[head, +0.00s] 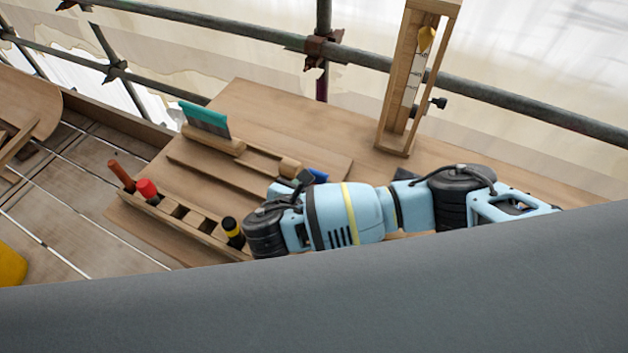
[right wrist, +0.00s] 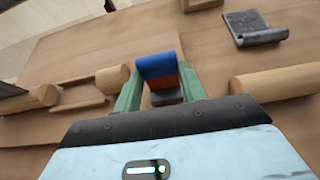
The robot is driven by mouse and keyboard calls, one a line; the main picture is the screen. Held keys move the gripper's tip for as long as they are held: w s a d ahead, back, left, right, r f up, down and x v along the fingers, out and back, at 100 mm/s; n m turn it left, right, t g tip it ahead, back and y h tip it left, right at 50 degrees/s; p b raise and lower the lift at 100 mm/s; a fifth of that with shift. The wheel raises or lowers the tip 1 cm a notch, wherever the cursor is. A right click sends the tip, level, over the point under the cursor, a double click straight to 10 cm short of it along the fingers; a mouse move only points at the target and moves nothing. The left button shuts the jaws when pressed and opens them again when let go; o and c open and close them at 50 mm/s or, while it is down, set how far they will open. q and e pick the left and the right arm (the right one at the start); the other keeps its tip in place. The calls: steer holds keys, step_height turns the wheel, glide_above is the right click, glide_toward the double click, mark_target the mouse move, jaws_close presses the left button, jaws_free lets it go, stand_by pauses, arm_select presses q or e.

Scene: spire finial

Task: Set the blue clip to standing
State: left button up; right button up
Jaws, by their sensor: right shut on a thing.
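The blue clip (right wrist: 156,66) is between the two green fingers of my right gripper (right wrist: 160,84) in the right wrist view. It has a blue rounded part, an orange band and a dark part. My right gripper is shut on it, low over the wooden board. In the head view a bit of the blue clip (head: 318,175) shows just past the dark end of my right gripper (head: 304,180). My arm hides the rest. I cannot tell whether the clip touches the board. My left gripper is not in view.
A wooden rack (head: 175,222) holds red and yellow-black handled tools. A teal-edged scraper (head: 205,120) rests near a wooden roller. A tall wooden frame (head: 390,110) stands at the back. A dark bracket (right wrist: 254,28) and a wooden dowel (right wrist: 278,82) lie to the right. Scaffold pipes run behind.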

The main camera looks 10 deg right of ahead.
stand_by(0.5)
steer(key=o, duration=1)
